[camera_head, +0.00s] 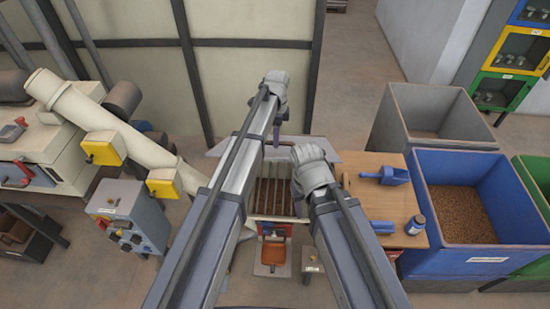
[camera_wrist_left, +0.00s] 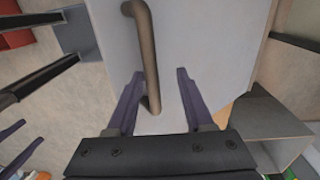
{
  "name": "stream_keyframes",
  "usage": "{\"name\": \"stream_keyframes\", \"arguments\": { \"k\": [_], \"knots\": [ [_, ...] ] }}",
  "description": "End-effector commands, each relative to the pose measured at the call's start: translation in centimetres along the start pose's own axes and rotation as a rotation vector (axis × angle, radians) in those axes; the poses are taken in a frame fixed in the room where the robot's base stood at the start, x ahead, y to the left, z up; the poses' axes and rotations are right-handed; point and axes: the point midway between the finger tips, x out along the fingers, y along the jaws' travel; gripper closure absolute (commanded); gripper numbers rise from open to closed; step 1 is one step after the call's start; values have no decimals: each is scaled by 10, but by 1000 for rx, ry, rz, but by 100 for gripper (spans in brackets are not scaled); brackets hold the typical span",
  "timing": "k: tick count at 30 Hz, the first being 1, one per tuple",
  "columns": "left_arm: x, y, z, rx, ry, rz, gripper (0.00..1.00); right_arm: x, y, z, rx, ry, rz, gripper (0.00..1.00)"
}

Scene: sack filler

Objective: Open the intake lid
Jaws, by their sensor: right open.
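The intake lid (camera_head: 322,157) is a flat grey plate behind the intake hopper (camera_head: 302,226). The slatted grate (camera_head: 272,195) shows uncovered in front of it, so the lid stands raised; its exact angle is unclear. In the left wrist view the lid (camera_wrist_left: 215,45) fills the middle, with a brown bar handle (camera_wrist_left: 146,45) on it. My left gripper (camera_head: 276,136) is at the lid. Its fingers (camera_wrist_left: 163,85) are open on either side of the handle's near end, with a gap on the right. My right gripper (camera_head: 343,181) is open and empty, right of the hopper.
A wooden table (camera_head: 392,203) at right holds a blue scoop (camera_head: 393,176) and a small bottle (camera_head: 414,225). Beyond stand a grey bin (camera_head: 440,95) and a blue bin (camera_head: 470,240) of grain. A slanted cream tube (camera_head: 110,128) and control box (camera_head: 128,212) are at left.

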Motion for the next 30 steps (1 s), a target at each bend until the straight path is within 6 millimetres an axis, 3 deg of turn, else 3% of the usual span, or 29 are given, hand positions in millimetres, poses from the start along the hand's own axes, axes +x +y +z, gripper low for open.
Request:
{"name": "stream_keyframes", "arguments": {
  "k": [15, 30],
  "knots": [
    [77, 53, 0, 1, 0, 2, 48, 74, -7, -4, 0, 0, 0, 50],
    [155, 90, 0, 1, -1, -22, 48, 149, -14, -9, 0, 0, 0, 50]
  ]
}}
